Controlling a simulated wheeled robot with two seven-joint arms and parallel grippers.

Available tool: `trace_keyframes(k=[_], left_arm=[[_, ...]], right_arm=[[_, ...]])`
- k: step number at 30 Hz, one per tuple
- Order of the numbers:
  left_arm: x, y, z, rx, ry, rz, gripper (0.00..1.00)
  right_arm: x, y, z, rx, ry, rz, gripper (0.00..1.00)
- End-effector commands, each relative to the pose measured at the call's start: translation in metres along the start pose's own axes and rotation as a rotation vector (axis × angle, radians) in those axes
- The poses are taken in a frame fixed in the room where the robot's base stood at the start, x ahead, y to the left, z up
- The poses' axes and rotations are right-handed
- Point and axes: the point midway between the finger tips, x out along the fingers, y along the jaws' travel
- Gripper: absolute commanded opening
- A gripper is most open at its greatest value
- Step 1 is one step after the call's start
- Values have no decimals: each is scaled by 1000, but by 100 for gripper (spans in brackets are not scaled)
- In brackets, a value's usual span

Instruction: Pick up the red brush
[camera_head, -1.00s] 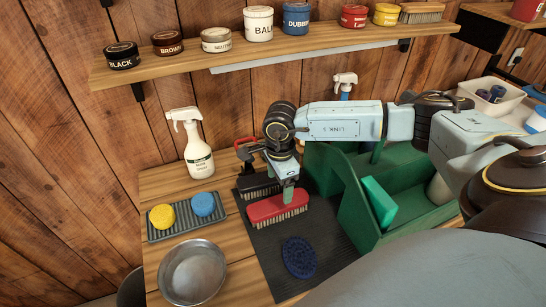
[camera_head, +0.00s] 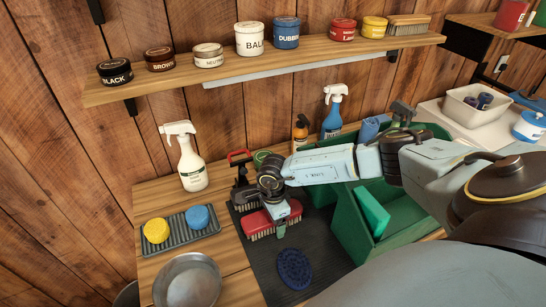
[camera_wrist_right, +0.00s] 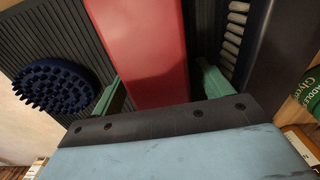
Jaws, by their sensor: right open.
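The red brush (camera_head: 256,226) lies bristles down on a dark ribbed mat (camera_head: 257,262). My right gripper (camera_head: 281,229) is low over it in the head view and hides part of its top. In the right wrist view the red brush (camera_wrist_right: 143,50) runs between the two green fingers of my right gripper (camera_wrist_right: 160,88). The fingers are open, one on each side, with a visible gap at least on the left. My left gripper is out of view.
A black brush (camera_head: 243,195) lies just behind the red one. A dark blue oval scrubber (camera_head: 294,268) lies in front. A green caddy (camera_head: 352,226) stands at the right, a metal bowl (camera_head: 188,281) and a sponge tray (camera_head: 181,236) at the left. A shelf (camera_head: 180,84) hangs above.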

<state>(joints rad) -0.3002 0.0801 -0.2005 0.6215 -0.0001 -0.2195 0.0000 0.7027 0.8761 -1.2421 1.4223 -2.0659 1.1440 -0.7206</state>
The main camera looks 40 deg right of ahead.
Motion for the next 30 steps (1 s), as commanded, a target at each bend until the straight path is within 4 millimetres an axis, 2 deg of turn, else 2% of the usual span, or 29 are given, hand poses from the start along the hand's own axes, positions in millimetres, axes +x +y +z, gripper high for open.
trace_keyframes(k=[3, 15, 23, 26, 30], left_arm=[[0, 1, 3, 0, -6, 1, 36], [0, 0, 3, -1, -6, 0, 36], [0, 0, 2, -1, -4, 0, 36], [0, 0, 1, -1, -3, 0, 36], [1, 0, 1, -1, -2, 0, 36]], right_arm=[[0, 0, 0, 0, 0, 0, 77], [-1, 0, 0, 0, -1, 0, 25], [-4, -1, 0, 0, -2, -2, 25], [-15, -1, 1, -1, -4, -3, 25], [-42, -2, 0, -1, -3, -6, 25]])
